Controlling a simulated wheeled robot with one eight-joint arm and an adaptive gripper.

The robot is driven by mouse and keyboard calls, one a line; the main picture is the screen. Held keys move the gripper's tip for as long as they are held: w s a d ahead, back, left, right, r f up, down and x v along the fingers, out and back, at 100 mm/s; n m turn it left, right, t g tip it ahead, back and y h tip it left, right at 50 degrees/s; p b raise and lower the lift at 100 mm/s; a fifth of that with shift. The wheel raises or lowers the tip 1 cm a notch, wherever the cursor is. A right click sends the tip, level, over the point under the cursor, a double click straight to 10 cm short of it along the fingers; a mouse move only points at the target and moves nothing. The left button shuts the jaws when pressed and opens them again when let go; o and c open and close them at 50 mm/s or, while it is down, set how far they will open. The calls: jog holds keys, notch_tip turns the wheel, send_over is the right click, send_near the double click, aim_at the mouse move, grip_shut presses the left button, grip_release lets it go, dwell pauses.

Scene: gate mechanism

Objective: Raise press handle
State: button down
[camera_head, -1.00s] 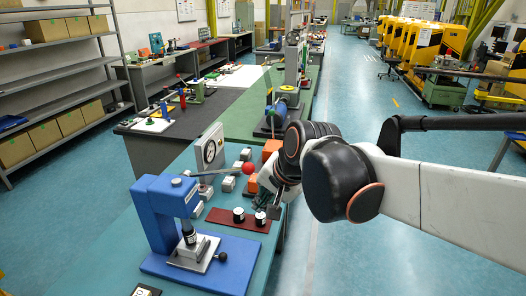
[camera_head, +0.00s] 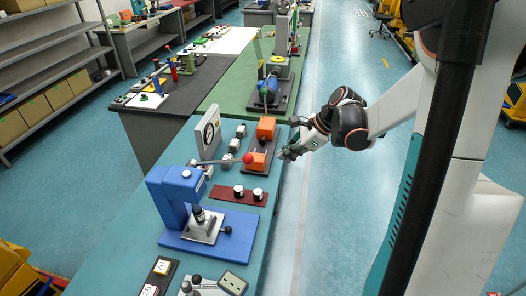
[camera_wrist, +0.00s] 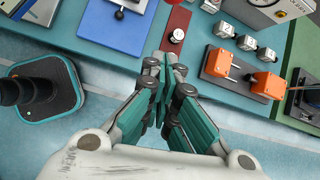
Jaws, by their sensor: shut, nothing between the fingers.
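The blue press (camera_head: 168,194) stands on the teal bench at the lower left of the head view. The press's blue base (camera_wrist: 112,28) shows there at the upper left; most of the handle is out of view.
A dark red plate with two knobs (camera_head: 248,192) lies below the handle. The blue floor (camera_head: 310,215) right of the bench is clear.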

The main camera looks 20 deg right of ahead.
jog(key=w+a+f, duration=0.4)
jog(key=a+f, duration=0.1)
jog(key=a, duration=0.1)
jog(key=shift+w+a, duration=0.2)
jog(key=shift+w, duration=0.05)
dwell(0.3)
jog(key=shift+r, duration=0.1)
notch_tip(320, 180, up, 9)
jog(key=g+h+p, duration=0.2)
jog(key=h+p, duration=0.1)
jog(key=p, duration=0.2)
send_over(251, 155)
jog(key=shift+w+d, duration=0.1)
jog(key=shift+w, duration=0.05)
jog(key=w+a+r+g+h+p, duration=0.2)
jog(key=w+a+r+h, duration=0.1)
jog(key=w+a+r, duration=0.6)
jog(key=a+r, duration=0.2)
jog(key=a, duration=0.1)
jog(key=shift+w+a, duration=0.15)
jog(key=shift+a, duration=0.2)
